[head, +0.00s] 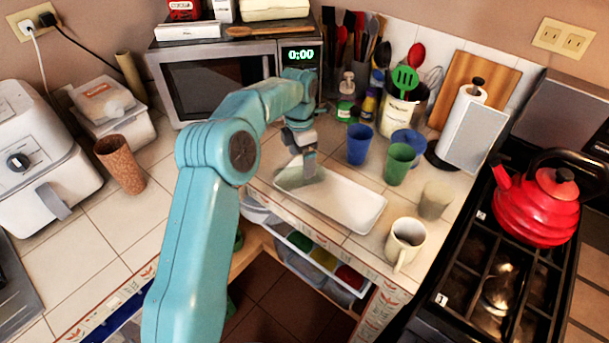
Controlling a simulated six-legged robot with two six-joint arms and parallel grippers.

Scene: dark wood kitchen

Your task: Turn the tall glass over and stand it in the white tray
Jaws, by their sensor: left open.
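The white tray (345,208) lies on the tiled counter near its front edge. A greenish-grey, see-through shape (290,180) at the tray's left end looks like the tall glass. Its outline is unclear and partly hidden by my gripper, so I cannot tell whether it is upright or tilted. My left gripper (308,172) points down at that end of the tray, right at this shape. Its jaws are open, and the fingertips are hard to make out. My right gripper is not in view.
A white mug (404,243) and a beige cup (435,200) stand right of the tray. Blue (359,144) and green (398,163) cups stand behind it. A brown cup (120,164) is far left. The microwave (225,80) is behind; a red kettle (537,205) sits on the stove.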

